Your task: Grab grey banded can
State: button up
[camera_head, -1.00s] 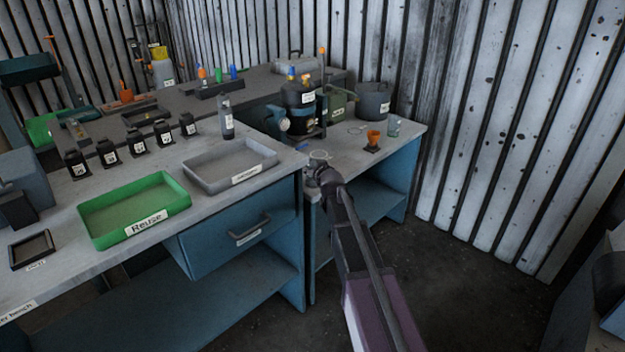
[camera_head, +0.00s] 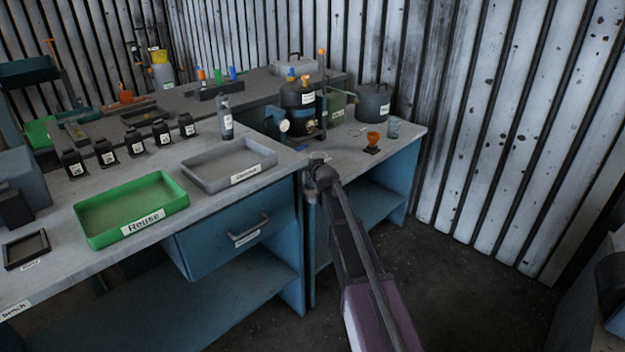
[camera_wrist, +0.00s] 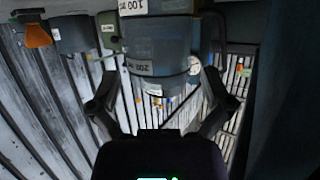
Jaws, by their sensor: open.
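In the wrist view a grey-blue cylindrical can (camera_wrist: 160,48) with darker bands and pale labels fills the space between my fingers. It appears upside down there, and its lower end looks see-through or shiny. My gripper (camera_wrist: 162,112) is open, with one finger on each side of it. I cannot tell whether the fingers touch it. In the head view my gripper (camera_head: 318,180) is at the front edge of the right bench, and only a pale rim shows above it. A larger grey lidded pot (camera_head: 373,102) stands farther back.
An orange cup (camera_head: 372,140) and a clear beaker (camera_head: 394,127) stand on the right bench. A black tank (camera_head: 299,100) with a gauge stands behind. The left bench holds a green Reuse tray (camera_head: 103,238), a grey tray (camera_head: 205,183) and several black labelled holders.

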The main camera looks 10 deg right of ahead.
jog(key=shift+x, duration=1.2)
jog(key=shift+s, duration=0.1)
jog(key=c, duration=1)
